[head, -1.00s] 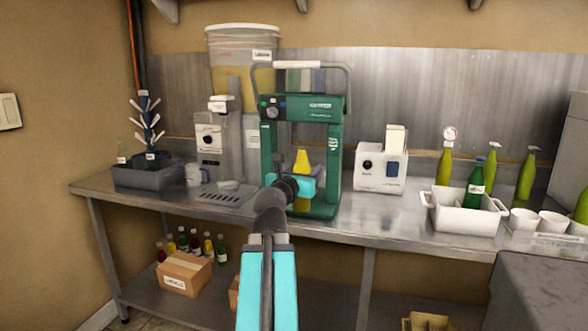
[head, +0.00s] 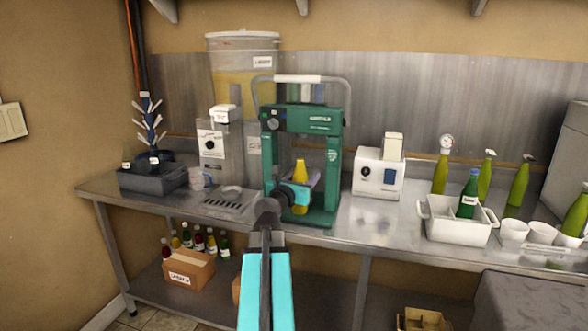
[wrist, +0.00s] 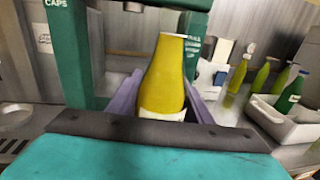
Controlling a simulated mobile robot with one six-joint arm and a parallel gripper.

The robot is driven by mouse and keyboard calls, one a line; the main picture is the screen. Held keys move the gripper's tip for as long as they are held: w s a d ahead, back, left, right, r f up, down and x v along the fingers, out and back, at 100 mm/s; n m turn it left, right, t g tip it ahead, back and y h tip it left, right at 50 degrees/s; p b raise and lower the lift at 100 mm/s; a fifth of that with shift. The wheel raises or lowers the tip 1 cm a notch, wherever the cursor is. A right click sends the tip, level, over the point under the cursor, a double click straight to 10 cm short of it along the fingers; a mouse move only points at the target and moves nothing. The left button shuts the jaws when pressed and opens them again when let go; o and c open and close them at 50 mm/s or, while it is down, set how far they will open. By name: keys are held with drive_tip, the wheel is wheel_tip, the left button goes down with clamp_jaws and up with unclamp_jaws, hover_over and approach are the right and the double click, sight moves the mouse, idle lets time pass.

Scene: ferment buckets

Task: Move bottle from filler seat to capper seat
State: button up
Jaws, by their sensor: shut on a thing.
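A bottle of yellow liquid (head: 300,175) stands upright within the frame of the green capper (head: 333,160), above its base. My gripper (head: 300,193) is shut on the bottle. In the wrist view the bottle (wrist: 163,80) is between the two purple fingers, with its lower part hidden by my gripper. The capper's green posts (wrist: 70,50) rise on both sides of it. Whether the bottle's bottom touches the capper seat is hidden. The filler (head: 212,145) stands to the left, with an empty drip grate (head: 228,201) at its foot.
A white box machine (head: 378,173) stands right of the capper. A white tub (head: 455,228) with a green bottle (head: 468,195), more green bottles and white cups (head: 541,233) are further right. A dark bin (head: 150,179) is at the left. Bare counter lies between the white machine and the tub.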

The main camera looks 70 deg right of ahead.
drive_tip(key=w+d+f+p, duration=0.2)
drive_tip(key=w+d+p, duration=0.1)
drive_tip(key=p, duration=1)
drive_tip(key=shift+w+n+t, duration=0.4)
drive_tip(key=shift+w, duration=0.5)
drive_tip(key=shift+d+f, duration=0.1)
drive_tip(key=shift+d, duration=0.2)
drive_tip(key=d, duration=1.2)
drive_tip(key=shift+w+d+f+b, duration=0.3)
drive_tip(key=shift+w+f+b, duration=0.05)
drive_tip(key=shift+f, duration=0.05)
drive_tip(key=shift+f+b, duration=1.05)
drive_tip(key=shift+b, duration=0.25)
idle(2.6)
